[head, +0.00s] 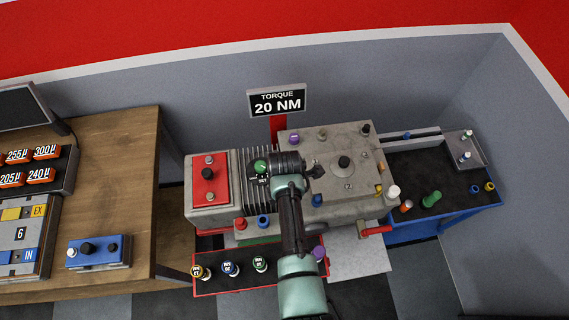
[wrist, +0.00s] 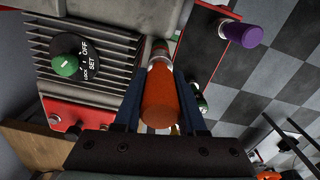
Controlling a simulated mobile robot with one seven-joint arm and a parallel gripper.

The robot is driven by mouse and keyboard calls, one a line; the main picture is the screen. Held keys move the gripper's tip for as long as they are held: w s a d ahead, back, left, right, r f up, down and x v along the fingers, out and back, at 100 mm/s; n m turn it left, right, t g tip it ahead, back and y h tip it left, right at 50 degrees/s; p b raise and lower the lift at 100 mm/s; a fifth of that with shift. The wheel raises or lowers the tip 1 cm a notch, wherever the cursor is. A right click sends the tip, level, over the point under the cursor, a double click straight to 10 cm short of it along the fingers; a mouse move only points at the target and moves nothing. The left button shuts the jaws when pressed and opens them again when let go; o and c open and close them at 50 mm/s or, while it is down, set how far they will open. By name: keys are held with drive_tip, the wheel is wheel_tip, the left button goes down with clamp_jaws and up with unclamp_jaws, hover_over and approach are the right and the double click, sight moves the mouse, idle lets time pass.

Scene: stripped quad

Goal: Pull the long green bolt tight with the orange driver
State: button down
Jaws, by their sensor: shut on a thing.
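My gripper (wrist: 160,62) is shut on the orange driver (wrist: 162,98), whose thick orange handle sits between the two dark blue fingers. The driver's far end shows a pale metal collar, and its tip is not clear. I cannot make out the long green bolt for certain. A short green cylinder (head: 431,199) lies on the dark top of the blue bench. A green-marked cap (head: 260,263) stands on the red tray.
A green knob (wrist: 66,65) on an OFF/LOCK/SET plate is left of my gripper. A red block (head: 208,180) with bolts, a purple-topped piece (wrist: 244,34) and a red-handled lever (head: 376,231) are close by. The torque sign (head: 277,103) reads 20 NM. A wooden bench (head: 125,180) stands left.

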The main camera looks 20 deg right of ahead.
drive_tip(key=n, duration=0.4)
drive_tip(key=shift+n, duration=0.4)
drive_tip(key=shift+f, duration=0.15)
idle(0.7)
drive_tip(key=shift+f+b, duration=1.1)
drive_tip(key=shift+f, duration=0.1)
drive_tip(key=shift+m, duration=1.1)
drive_tip(key=shift+m, duration=1.1)
drive_tip(key=shift+p, duration=0.3)
